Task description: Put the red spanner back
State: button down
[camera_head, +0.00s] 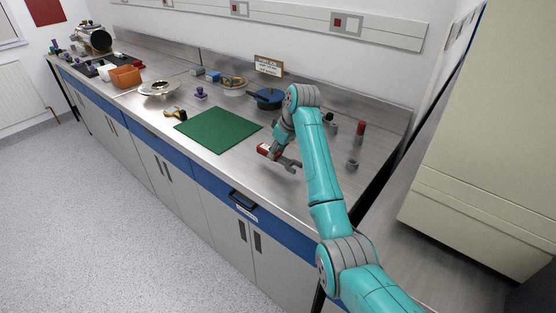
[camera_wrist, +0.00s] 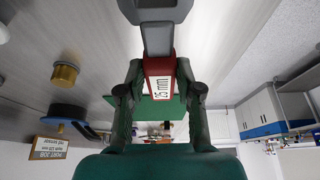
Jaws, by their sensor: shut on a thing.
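The red spanner (camera_head: 264,150) is in my gripper (camera_head: 275,150), above the steel bench at the right of the green mat. Its grey open-ended head (camera_head: 290,164) points toward the lower right in the head view. The two fingers of my gripper (camera_wrist: 160,82) are shut on the red handle, one on each side.
A green mat (camera_head: 218,128) lies on the bench (camera_head: 300,190). A blue round object (camera_head: 270,100) and a small sign (camera_head: 269,66) stand behind. A red cylinder (camera_head: 360,130) and a small grey piece (camera_head: 352,165) stand right of my arm. A black drawer handle (camera_head: 243,199) is in front.

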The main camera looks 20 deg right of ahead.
aim_at(279, 154)
jog(key=shift+a+f, duration=0.1)
jog(key=shift+f, duration=1.7)
jog(key=c, duration=0.8)
grip_release()
jog(key=shift+o, duration=0.2)
jog(key=v, duration=1.2)
